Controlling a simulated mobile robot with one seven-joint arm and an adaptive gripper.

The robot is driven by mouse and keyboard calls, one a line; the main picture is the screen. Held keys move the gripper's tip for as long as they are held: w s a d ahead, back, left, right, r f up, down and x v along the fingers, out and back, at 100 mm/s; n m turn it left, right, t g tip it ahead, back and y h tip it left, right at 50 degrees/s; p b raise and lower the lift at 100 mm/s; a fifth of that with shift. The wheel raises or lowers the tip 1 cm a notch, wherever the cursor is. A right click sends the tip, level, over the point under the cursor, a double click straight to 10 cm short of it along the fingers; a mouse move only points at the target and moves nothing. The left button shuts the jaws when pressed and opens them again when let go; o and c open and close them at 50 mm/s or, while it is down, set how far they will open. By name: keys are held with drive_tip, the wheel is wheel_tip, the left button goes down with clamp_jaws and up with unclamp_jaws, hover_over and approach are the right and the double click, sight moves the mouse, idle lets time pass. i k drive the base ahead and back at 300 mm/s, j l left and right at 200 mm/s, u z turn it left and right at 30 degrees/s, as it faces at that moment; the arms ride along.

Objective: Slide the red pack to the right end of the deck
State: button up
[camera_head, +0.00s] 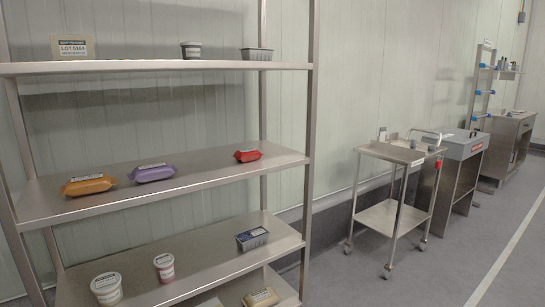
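The red pack (247,156) lies on the middle shelf deck (215,171) of a steel rack. It is small, with a dark and white label on top, and sits toward the deck's right end, with some bare deck between it and the right edge. A purple pack (152,173) and an orange pack (89,185) lie on the same deck to its left, apart from it. My gripper is not in view.
The upper shelf (150,66) holds a box, a tub and a tray. The lower shelf (200,257) holds two tubs and a dark tray. A right front post (311,130) stands at the deck's right end. A wheeled cart (392,158) stands farther right; the floor (440,270) in front is clear.

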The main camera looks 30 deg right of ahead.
sight(244, 156)
drive_tip(key=z, duration=0.4)
drive_tip(key=i+j+z, duration=0.1)
drive_tip(key=z, duration=0.3)
drive_tip(key=j+z, duration=0.2)
drive_tip(key=z, duration=0.2)
drive_tip(key=i+j, duration=0.1)
drive_tip(key=j, duration=0.25)
drive_tip(key=i+j, duration=0.1)
drive_tip(key=j, duration=0.25)
drive_tip(key=i+j, duration=0.1)
drive_tip(key=j, duration=0.25)
